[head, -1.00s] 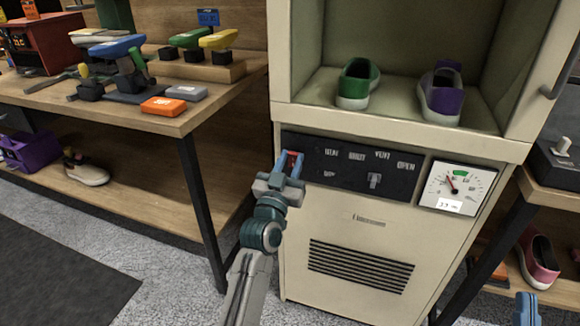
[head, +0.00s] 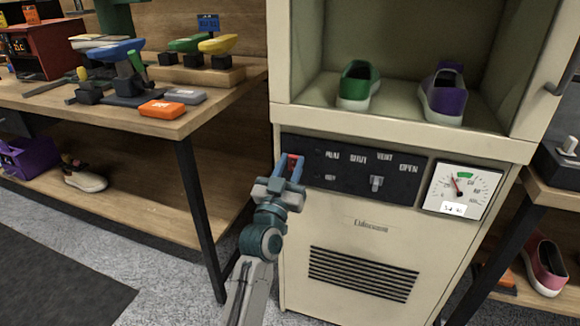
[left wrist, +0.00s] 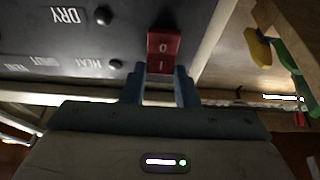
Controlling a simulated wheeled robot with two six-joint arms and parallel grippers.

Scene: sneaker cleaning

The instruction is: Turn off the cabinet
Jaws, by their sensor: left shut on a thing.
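The cream cabinet (head: 350,240) stands in front of me with a black control panel (head: 345,187) below its open chamber. A red rocker switch marked O and I (left wrist: 164,50) sits at the panel's left end in the left wrist view. My left gripper (head: 290,165) is at this switch, and its two blue fingers are closed around the lower part of it. In the left wrist view the fingertips (left wrist: 160,82) lie at the I half, with the O half clear of them. The switch is mostly hidden in the head view. My right gripper does not show.
A green shoe (head: 357,86) and a purple shoe (head: 443,95) stand inside the chamber. A wooden workbench (head: 130,118) with tools is close on the left. A pink shoe (head: 545,268) sits on a low shelf at right.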

